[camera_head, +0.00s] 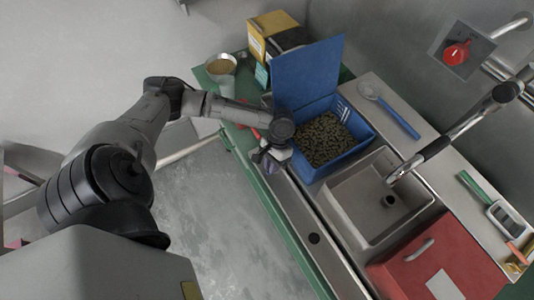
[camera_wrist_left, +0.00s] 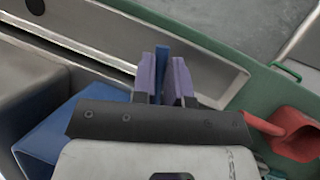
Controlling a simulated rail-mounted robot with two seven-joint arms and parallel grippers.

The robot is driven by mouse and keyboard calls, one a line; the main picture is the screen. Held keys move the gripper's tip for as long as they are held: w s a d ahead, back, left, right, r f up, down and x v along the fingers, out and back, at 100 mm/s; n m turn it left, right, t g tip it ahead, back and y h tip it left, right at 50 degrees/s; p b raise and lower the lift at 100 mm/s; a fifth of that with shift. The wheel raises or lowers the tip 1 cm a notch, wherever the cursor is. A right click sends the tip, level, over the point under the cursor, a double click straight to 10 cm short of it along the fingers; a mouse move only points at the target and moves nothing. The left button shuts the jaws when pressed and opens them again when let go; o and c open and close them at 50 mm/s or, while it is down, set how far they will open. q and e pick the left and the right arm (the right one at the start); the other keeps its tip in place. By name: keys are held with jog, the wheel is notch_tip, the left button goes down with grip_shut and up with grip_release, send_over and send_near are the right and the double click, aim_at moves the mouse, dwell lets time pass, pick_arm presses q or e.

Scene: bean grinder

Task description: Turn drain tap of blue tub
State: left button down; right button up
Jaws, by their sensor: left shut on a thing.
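The blue tub (camera_head: 350,157) stands on the counter with its blue lid (camera_head: 308,76) raised, and it is filled with dark beans or pellets. Part of the blue tub (camera_wrist_left: 52,135) also shows at the lower left of the left wrist view. My left gripper (camera_head: 268,160) is low at the tub's near left side, over the metal trough. In the left wrist view the purple fingers of my left gripper (camera_wrist_left: 165,75) are shut on a narrow blue piece, apparently the drain tap handle (camera_wrist_left: 162,68). The tap's lower part is hidden by the gripper. My right gripper is out of view.
A sink (camera_head: 372,192) with a faucet is right of the tub, with a red box (camera_head: 440,255) beyond it. A red scoop (camera_wrist_left: 292,134) lies close to the left gripper. A metal cup (camera_head: 221,68) stands at the green counter's far left end.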

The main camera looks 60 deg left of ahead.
pick_arm(q)
jog(key=shift+w+d+n+t+h+p, duration=0.5)
jog(key=shift+n+p, duration=1.1)
jog(key=shift+p, duration=1.2)
jog(key=shift+w+d+n+t+h+p, duration=0.1)
jog(key=shift+w+d+n+t+p, duration=0.4)
jog(key=shift+n+p, duration=1.75)
jog(key=shift+w+d+n+t+h+p, duration=0.25)
jog(key=shift+d+n+t+p, duration=0.55)
jog(key=shift+p, duration=2.6)
jog(key=shift+a, duration=0.15)
jog(key=c, duration=1.1)
grip_release()
